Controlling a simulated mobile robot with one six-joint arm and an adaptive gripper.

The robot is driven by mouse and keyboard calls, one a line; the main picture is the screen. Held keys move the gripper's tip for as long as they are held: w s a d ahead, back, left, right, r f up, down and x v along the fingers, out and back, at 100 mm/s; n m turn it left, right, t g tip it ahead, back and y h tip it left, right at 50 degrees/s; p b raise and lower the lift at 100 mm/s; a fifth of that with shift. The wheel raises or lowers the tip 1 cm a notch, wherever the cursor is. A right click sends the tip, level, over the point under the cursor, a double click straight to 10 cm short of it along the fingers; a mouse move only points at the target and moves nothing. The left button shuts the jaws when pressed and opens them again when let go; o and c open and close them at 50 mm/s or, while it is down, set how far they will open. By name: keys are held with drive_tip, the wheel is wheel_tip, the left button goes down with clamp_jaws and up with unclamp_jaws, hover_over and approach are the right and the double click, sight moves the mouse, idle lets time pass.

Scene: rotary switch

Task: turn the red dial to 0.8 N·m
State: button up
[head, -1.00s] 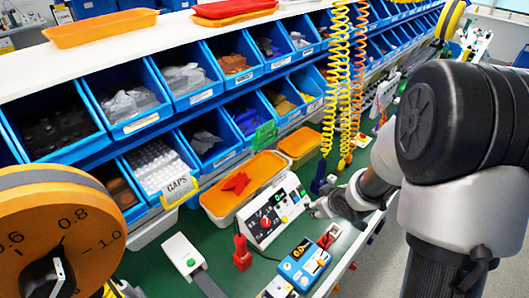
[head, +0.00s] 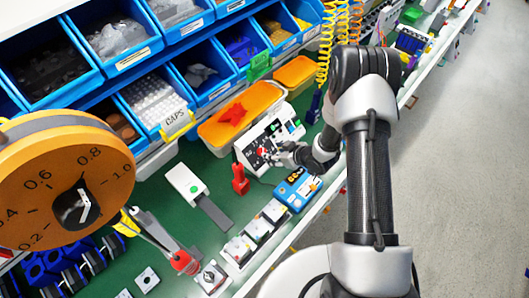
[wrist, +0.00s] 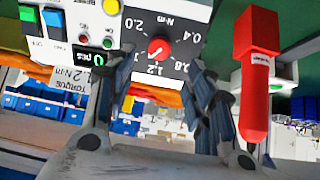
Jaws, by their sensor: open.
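The red dial (wrist: 158,48) sits on a dark panel marked 0.4, 0.8, 1.2 and 2.0 N·m, upside down in the wrist view. I cannot read its pointer surely. In the head view the red dial (head: 262,152) is small, on the sloped control box (head: 247,150). My gripper (wrist: 161,62) is open, its two fingers on either side of the dial in the picture, with a gap around it. I cannot tell how far short of the panel the fingertips are. In the head view my gripper (head: 282,155) is just right of the dial.
A red-handled tool (wrist: 258,85) stands close beside the right finger in the wrist view. Coloured buttons (wrist: 53,18) lie left of the dial panel. A blue meter (head: 297,189) and an orange tray (head: 240,112) flank the box. A large orange scale wheel (head: 30,160) fills the left foreground.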

sight(262, 151)
drive_tip(key=b+x, duration=0.1)
drive_tip(key=x, duration=0.7)
drive_tip(key=shift+w+a+f, duration=0.1)
drive_tip(key=shift+w+f, duration=0.1)
drive_tip(key=shift+f, duration=0.1)
drive_tip(key=shift+c, duration=0.5)
drive_tip(key=c, duration=1)
